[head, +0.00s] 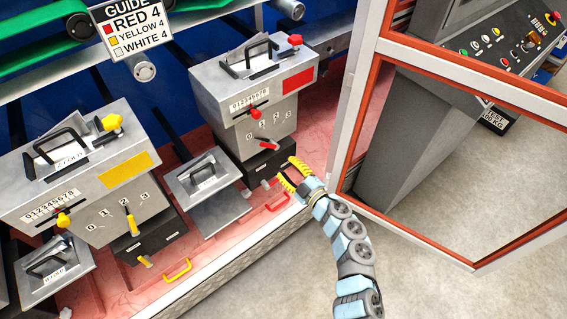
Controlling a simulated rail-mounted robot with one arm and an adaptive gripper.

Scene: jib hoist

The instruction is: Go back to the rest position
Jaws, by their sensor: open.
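My gripper (287,174) has yellow-padded fingers, spread apart. Nothing shows between them. It is in the middle of the head view, just right of the lower front of the red-marked grey machine (250,85). A red handle (277,201) shows just below the gripper. I cannot tell whether the fingers touch anything.
A yellow-marked machine (85,165) stands at left, with a yellow handle (178,270) in front. A guide sign (130,30) hangs above. An orange-and-white frame (470,70) and control panel (500,40) stand at right. Floor (440,280) is clear at lower right.

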